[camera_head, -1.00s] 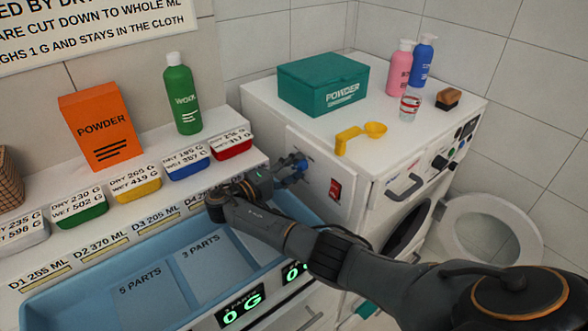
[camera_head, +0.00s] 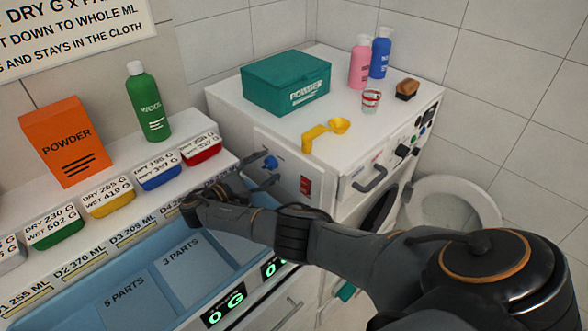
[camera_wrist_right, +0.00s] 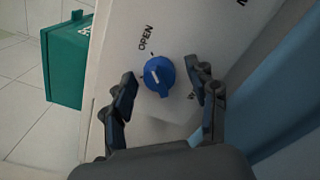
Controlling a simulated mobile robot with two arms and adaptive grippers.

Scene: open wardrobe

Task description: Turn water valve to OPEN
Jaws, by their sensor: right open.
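The water valve is a round blue knob (camera_head: 270,162) on the side panel of the white washer. In the right wrist view the knob (camera_wrist_right: 159,74) has a short white mark, and the word OPEN is printed on the panel near it. A second label by the right finger is mostly hidden. My right gripper (camera_head: 262,182) is just in front of the panel. Its spread fingers stand on either side of the knob in the wrist view (camera_wrist_right: 166,88), with gaps visible; I cannot tell the exact depth. My left gripper is not in view.
A red switch (camera_head: 305,186) is on the same panel, right of the knob. A teal powder box (camera_head: 286,82) and a yellow scoop (camera_head: 318,132) sit on the washer top. Several labelled cloth trays line the shelf at left, above a blue basin (camera_head: 85,292).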

